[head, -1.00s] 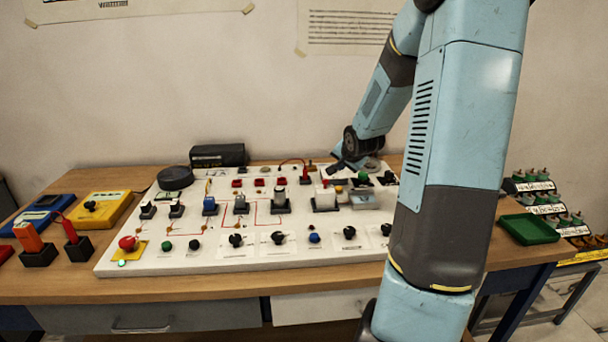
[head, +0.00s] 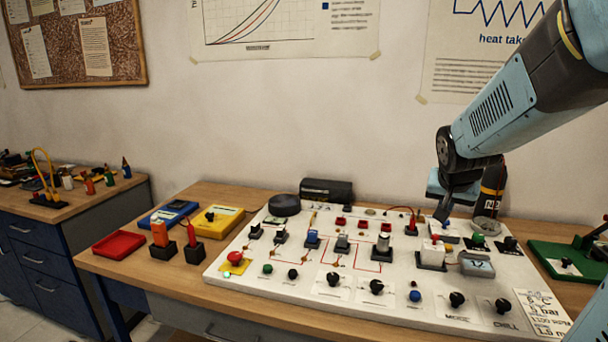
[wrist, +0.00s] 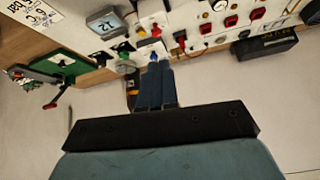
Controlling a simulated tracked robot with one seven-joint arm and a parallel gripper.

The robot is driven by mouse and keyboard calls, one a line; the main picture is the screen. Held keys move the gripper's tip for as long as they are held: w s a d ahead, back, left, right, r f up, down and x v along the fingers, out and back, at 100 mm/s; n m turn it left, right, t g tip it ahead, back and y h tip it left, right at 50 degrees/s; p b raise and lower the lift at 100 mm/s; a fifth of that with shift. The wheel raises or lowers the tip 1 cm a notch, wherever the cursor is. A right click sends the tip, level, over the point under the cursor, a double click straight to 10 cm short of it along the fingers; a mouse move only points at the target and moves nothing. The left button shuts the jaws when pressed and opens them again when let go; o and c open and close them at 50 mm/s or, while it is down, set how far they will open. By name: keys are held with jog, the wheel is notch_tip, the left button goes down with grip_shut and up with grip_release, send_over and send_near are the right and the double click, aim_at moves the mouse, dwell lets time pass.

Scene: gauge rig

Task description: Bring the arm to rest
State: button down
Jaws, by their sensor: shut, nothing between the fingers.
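My arm reaches in from the right in the head view and bends down at a dark joint. My gripper (head: 443,213) is above the back right part of the white control panel (head: 225,277), close to a white block. In the wrist view the two blue-grey fingers of my gripper (wrist: 154,68) lie together, with nothing seen between them. Their tips point toward a small blue knob on the panel. I cannot tell whether they touch it.
The panel carries switches, knobs and a small grey display (head: 477,265). A black box (head: 327,190) stands behind it. A dark canister (head: 492,190) stands close to my gripper. A green tray (head: 560,262) is at the right, a red tray (head: 118,244) at the left.

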jog(key=s+a+r+n+y, duration=0.1)
jog(key=s+a, duration=0.3)
jog(key=s, duration=0.5)
jog(key=s+a+r+n+g+y, duration=0.1)
jog(key=s+a+r+n, duration=0.2)
jog(key=s, duration=0.6)
jog(key=shift+s+a+r+n+y, duration=0.15)
jog(key=shift+s+a+n+y, duration=0.15)
jog(key=shift+a+n, duration=0.3)
